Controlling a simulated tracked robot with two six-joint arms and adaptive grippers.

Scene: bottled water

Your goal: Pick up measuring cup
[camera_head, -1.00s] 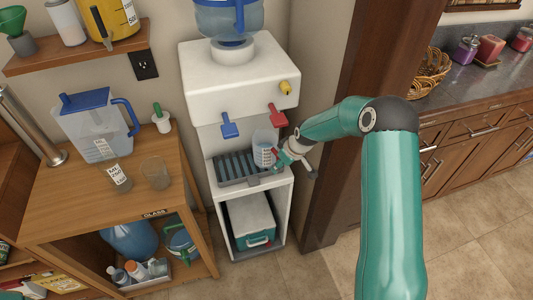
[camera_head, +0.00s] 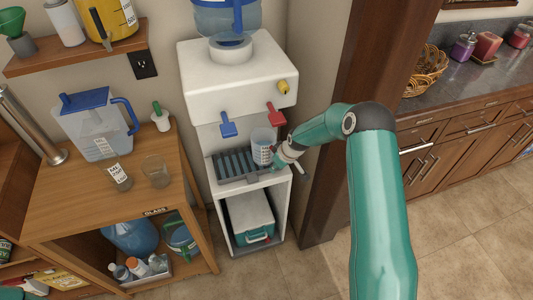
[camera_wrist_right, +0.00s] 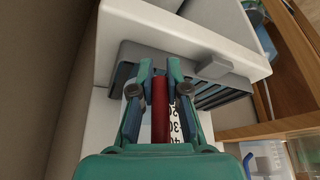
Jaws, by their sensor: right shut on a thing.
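The measuring cup (camera_head: 262,147) is clear with printed markings and stands upright at the dispenser's drip tray (camera_head: 235,164), under the red tap. My right gripper (camera_head: 276,155) reaches it from the right and is shut on its red handle. In the right wrist view, the red handle (camera_wrist_right: 160,112) lies between the fingers of my right gripper (camera_wrist_right: 160,85), with the cup's black numbers (camera_wrist_right: 175,122) beside it. I cannot tell whether the cup's base touches the tray. My left gripper is not in view.
The white water dispenser (camera_head: 235,75) has a blue tap (camera_head: 228,125) and a red tap (camera_head: 276,114) just above the cup. A wooden cabinet (camera_head: 75,200) at left holds a pitcher (camera_head: 95,125) and two glasses. A dark wood post (camera_head: 350,70) stands right of the dispenser.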

